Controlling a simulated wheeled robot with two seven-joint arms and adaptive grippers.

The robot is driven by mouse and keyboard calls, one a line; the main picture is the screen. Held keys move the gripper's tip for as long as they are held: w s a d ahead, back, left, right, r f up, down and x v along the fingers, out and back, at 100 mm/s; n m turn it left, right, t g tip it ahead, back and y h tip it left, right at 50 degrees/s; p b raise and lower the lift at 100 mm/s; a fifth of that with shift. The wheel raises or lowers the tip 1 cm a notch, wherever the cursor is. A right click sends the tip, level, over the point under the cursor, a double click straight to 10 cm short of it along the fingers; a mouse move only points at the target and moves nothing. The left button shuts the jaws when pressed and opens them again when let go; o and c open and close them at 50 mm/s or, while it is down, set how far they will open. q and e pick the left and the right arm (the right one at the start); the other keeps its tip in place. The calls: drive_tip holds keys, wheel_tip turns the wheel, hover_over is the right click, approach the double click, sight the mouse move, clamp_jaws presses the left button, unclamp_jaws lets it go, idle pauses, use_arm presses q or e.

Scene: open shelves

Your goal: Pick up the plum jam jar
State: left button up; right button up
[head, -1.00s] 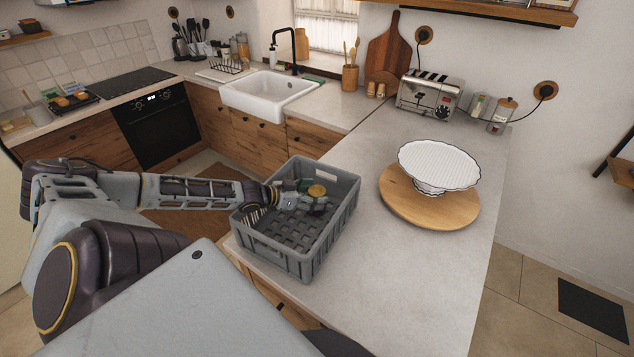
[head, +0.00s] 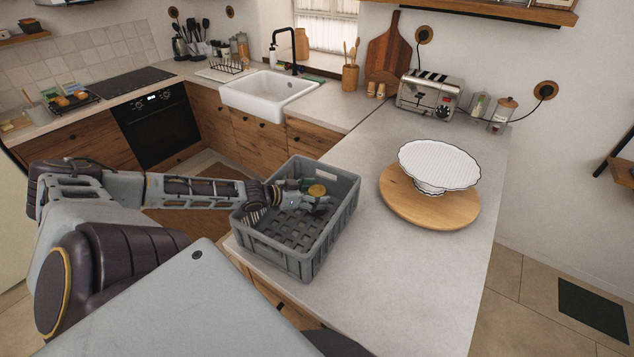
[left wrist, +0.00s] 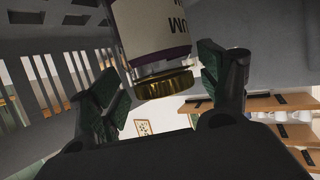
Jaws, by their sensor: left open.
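The plum jam jar stands inside the grey crate (head: 340,213). In the head view its gold lid (head: 317,190) shows, and the rest is hidden by my gripper and the crate. In the left wrist view the jar (left wrist: 153,28) has a white label with dark letters ending in "UM", and a gold lid. My left gripper (head: 318,203) reaches into the crate over its left side. It is open, and in the left wrist view its two green-padded fingers (left wrist: 165,88) stand on either side of the jar, with gaps visible. My right gripper is out of view.
The crate sits on the counter (head: 390,280) near its left edge. A round wooden board (head: 400,206) with a white cake stand (head: 438,160) is to its right. A toaster (head: 430,95) and a sink (head: 266,94) are farther back. The front counter is clear.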

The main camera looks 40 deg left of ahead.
use_arm(q)
drive_tip(key=shift+w+d+f, duration=0.1)
drive_tip(key=shift+w+f, duration=0.1)
drive_tip(key=shift+w, duration=0.3)
drive_tip(key=shift+b+x, duration=1.75)
drive_tip(key=shift+b, duration=0.3)
drive_tip(key=shift+f, duration=0.1)
drive_tip(key=shift+w, duration=0.1)
drive_tip(key=c, duration=1.4)
